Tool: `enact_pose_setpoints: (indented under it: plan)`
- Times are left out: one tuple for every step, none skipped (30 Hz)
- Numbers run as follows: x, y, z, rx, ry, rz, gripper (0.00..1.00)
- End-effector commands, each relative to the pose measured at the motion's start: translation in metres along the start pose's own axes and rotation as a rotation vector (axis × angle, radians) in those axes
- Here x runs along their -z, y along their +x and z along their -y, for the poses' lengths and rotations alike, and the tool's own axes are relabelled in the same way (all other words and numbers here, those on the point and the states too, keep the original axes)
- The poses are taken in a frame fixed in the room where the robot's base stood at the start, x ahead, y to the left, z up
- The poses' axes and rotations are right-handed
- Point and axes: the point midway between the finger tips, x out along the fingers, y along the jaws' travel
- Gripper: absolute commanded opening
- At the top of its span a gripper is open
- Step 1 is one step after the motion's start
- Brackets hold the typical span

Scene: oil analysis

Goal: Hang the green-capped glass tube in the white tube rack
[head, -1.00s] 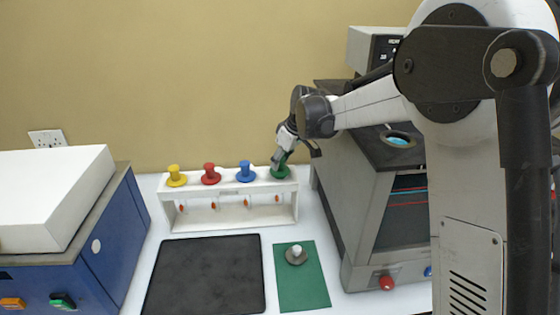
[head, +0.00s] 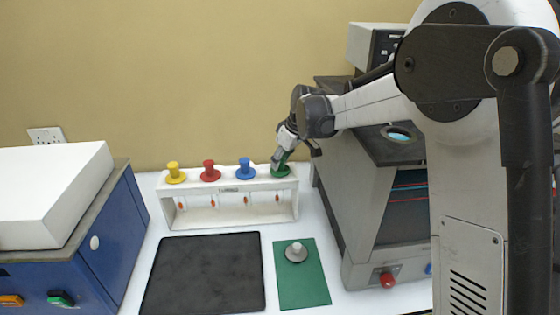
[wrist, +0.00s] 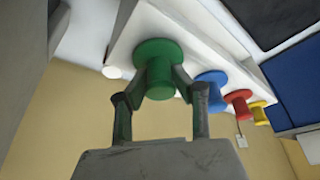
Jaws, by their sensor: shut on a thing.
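The white tube rack (head: 245,211) stands at the back of the bench. Yellow (head: 174,172), red (head: 210,171) and blue (head: 245,170) capped tubes hang in its top bar. The green cap (head: 281,171) of the glass tube sits at the rack's right end, at the level of the other caps. My gripper (head: 279,161) is at the green cap from above. In the wrist view my gripper (wrist: 160,97) has its two fingers on either side of the green cap (wrist: 159,66) and is shut on it. The glass below the cap is hard to make out.
A grey machine (head: 365,215) stands close to the rack's right end. A blue machine (head: 95,245) is at the left. A black tray (head: 205,275) and a green mat (head: 305,285) with a grey knobbed piece (head: 296,253) lie in front of the rack.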

Motion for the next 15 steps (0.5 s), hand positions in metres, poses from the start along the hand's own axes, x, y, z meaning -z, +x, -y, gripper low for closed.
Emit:
enact_pose_setpoints:
  plan:
    - [0.0001,-0.0003,0.0,0.0,0.0,0.0,0.0]
    - [0.0001,-0.0003,0.0,0.0,0.0,0.0,0.0]
    - [0.0001,-0.0004,0.0,0.0,0.0,0.0,0.0]
    - [0.0002,-0.0004,0.0,0.0,0.0,0.0,0.0]
    - [0.0002,-0.0004,0.0,0.0,0.0,0.0,0.26]
    - [0.0002,-0.0004,0.0,0.0,0.0,0.0,0.32]
    - [0.0002,-0.0004,0.0,0.0,0.0,0.0,0.36]
    - [0.0002,-0.0004,0.0,0.0,0.0,0.0,0.4]
    - [0.0002,-0.0004,0.0,0.0,0.0,0.0,0.45]
    - [0.0002,-0.0004,0.0,0.0,0.0,0.0,0.46]
    - [0.0002,-0.0003,0.0,0.0,0.0,0.0,0.46]
    - [0.0001,-0.0003,0.0,0.0,0.0,0.0,0.46]
    - [0.0001,-0.0003,0.0,0.0,0.0,0.0,0.46]
    - [0.0002,-0.0003,0.0,0.0,0.0,0.0,0.46]
    - [0.0001,-0.0001,0.0,0.0,0.0,0.0,0.46]
